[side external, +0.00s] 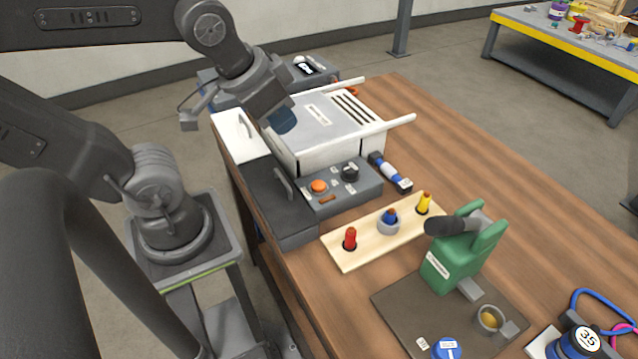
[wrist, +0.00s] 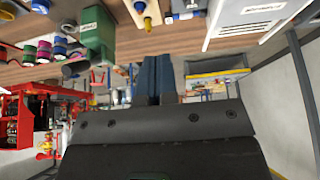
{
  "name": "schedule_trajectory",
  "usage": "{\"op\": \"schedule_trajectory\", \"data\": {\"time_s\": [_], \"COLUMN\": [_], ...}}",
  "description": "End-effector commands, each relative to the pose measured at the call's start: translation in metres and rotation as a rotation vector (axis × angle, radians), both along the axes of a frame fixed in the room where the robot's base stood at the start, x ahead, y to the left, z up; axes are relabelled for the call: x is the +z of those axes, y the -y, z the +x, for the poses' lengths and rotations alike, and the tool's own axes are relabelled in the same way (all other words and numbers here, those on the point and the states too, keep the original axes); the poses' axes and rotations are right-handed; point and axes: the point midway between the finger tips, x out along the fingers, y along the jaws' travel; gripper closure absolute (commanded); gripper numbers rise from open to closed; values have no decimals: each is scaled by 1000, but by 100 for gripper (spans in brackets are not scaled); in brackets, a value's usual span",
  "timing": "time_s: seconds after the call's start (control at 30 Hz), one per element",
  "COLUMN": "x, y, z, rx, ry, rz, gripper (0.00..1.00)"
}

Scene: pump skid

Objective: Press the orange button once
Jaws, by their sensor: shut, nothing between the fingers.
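The orange button (side external: 318,186) sits on top of a grey control box (side external: 345,192) on the wooden bench, in front of a white cabinet. A black knob (side external: 350,173) is to its right on the same box. My gripper (side external: 284,122) is shut and empty, with blue fingertips. In the side view it appears over the front left of the white cabinet, up and left of the button and apart from it. In the wrist view the shut fingers (wrist: 157,78) show at the centre. The button does not show in the wrist view.
The white cabinet (side external: 322,128) has a rail along its side. A wooden board (side external: 380,233) holds red, blue and yellow pieces. A green pump (side external: 465,250) stands on a dark mat. A dark box with a handle (side external: 280,205) is left of the control box.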

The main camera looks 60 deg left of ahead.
Motion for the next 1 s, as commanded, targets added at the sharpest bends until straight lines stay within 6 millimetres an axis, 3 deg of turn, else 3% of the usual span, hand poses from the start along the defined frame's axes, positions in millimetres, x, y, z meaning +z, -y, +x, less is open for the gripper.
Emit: {"op": "schedule_trajectory", "data": {"time_s": [0.27, 0.7, 1.0], "x": [-23, -83, -118], "y": [-14, -52, -70], "z": [19, 66, 94], "rx": [-62, -239, -342], "ry": [-194, -612, -794], "rz": [149, 553, 780], "gripper": [100, 100, 100]}}
